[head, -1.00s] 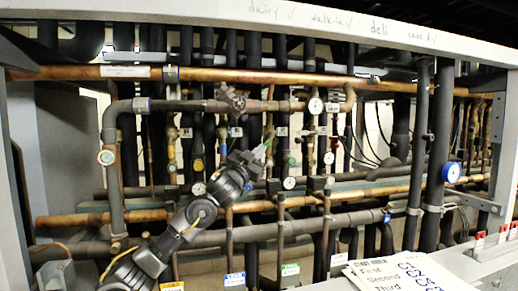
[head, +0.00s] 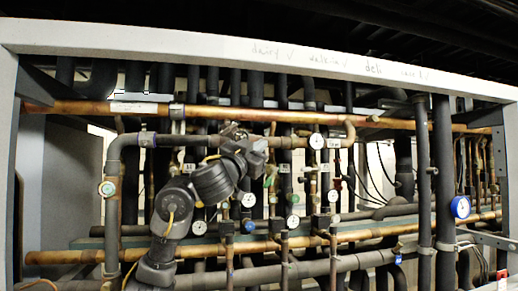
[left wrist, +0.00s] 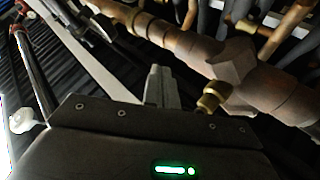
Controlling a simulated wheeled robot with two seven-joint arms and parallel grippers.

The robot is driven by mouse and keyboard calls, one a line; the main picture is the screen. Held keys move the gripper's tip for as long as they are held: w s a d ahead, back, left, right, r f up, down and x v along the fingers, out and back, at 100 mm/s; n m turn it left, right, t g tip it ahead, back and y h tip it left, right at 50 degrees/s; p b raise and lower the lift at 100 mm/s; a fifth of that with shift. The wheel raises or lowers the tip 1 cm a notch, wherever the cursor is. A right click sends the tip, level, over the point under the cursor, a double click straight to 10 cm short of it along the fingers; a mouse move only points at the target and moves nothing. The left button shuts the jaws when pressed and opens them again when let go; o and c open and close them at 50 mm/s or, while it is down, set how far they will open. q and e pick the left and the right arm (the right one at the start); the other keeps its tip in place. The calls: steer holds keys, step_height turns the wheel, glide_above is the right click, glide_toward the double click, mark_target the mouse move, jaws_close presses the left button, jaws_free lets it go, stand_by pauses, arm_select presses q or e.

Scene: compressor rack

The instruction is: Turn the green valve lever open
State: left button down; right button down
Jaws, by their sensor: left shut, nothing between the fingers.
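A small green part (head: 270,172), which looks like a green valve handle, shows among the vertical pipes just right of and below my left gripper in the head view. It is too small to tell which way its lever points. My left gripper (head: 240,130) is raised in front of the upper copper pipe and its fitting. Its fingertips are hard to make out there. In the left wrist view the fingers (left wrist: 157,87) are shut and empty, beside a brass stem (left wrist: 211,97) on a thick copper pipe (left wrist: 265,87). No green lever shows in that view. My right gripper is not in view.
A long copper pipe (head: 330,118) runs across the top, with a lower one (head: 80,257) below. Gauges, including a white dial (head: 316,141) and a blue one (head: 460,207), stick out. A white frame beam (head: 180,45) crosses above. Dense vertical pipes leave little room.

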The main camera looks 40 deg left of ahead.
arm_select(q)
steer(key=shift+s+d+r, duration=0.4)
steer(key=shift+s+d, duration=0.2)
steer(key=shift+s, duration=0.05)
steer(key=shift+f, duration=0.1)
